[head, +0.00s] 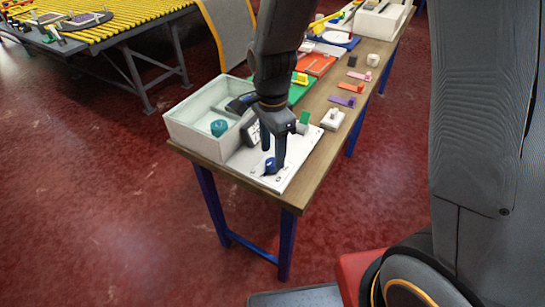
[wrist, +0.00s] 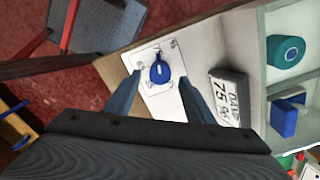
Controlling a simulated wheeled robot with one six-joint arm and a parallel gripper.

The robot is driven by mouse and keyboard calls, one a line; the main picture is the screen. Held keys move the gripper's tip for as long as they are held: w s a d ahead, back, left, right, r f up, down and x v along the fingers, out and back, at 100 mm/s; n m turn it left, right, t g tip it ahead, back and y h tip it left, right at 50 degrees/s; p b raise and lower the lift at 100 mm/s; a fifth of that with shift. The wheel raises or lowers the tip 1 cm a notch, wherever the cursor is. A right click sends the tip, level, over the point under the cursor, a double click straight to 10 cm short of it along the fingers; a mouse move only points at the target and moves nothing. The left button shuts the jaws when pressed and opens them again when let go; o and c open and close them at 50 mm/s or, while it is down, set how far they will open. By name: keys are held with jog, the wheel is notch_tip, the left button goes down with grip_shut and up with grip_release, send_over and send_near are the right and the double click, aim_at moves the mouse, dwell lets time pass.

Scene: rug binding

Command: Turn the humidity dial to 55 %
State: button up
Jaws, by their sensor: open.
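In the wrist view the pointer is toward the top of the picture; the marks are too small to read surely. My gripper (wrist: 160,78) is open, its two fingers on either side of the knob; I cannot tell whether they touch it. In the head view my gripper (head: 273,159) points down over the panel (head: 298,172), and the blue knob (head: 270,166) is partly hidden by a finger.
A white divided box (head: 193,142) holds a teal roll (head: 219,128) and a blue item (wrist: 285,118). A white block (head: 332,119) and coloured pieces lie farther along the wooden table (head: 318,178).

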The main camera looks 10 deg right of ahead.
aim_at(272, 162)
jog(key=shift+f, duration=1.65)
jog(key=shift+c, duration=0.3)
jog(key=c, duration=1)
